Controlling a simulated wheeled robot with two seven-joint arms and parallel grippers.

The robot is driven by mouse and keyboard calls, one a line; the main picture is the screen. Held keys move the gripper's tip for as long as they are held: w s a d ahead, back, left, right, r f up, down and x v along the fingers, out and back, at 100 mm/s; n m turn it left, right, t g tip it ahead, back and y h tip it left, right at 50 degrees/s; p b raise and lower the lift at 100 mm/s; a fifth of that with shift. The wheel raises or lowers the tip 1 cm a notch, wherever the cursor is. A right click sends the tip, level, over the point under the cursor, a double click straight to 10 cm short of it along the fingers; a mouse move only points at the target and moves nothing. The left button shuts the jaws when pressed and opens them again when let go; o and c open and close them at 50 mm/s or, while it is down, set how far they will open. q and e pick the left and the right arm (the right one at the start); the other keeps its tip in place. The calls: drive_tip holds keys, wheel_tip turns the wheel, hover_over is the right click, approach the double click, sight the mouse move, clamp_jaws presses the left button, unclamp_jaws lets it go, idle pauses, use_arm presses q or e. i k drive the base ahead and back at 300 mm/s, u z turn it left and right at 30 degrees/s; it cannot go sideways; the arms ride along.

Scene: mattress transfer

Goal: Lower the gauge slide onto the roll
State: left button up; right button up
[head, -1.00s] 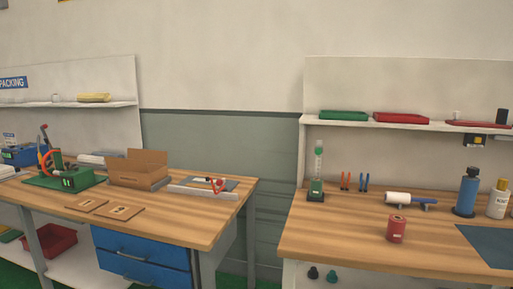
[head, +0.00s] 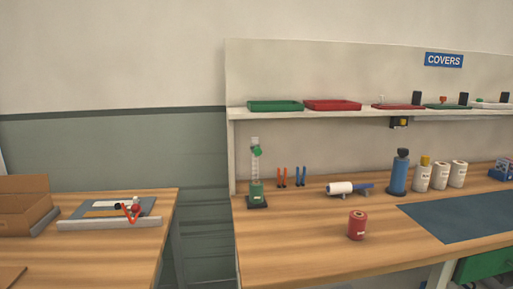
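A gauge (head: 258,193) stands upright on the right-hand bench, with a dark green base and a clear vertical scale. Its green slide (head: 257,151) sits high on the scale, and no roll shows under it. A white roll (head: 340,188) lies on its side on a blue holder to the right of the gauge. A red roll-like cylinder (head: 357,225) stands upright nearer the front of the bench. I cannot tell which of these is the task's roll. Neither of my grippers is in view.
The right-hand bench (head: 290,260) has free room at its front left. A blue mat (head: 470,218), a blue bottle (head: 399,176) and several white containers stand or lie to the right. A gap separates it from the left-hand bench (head: 110,255). Trays line the shelf above.

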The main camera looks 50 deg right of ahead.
sight(255, 149)
drive_tip(key=z, duration=0.6)
drive_tip(key=i, duration=0.65)
drive_tip(key=z, duration=0.75)
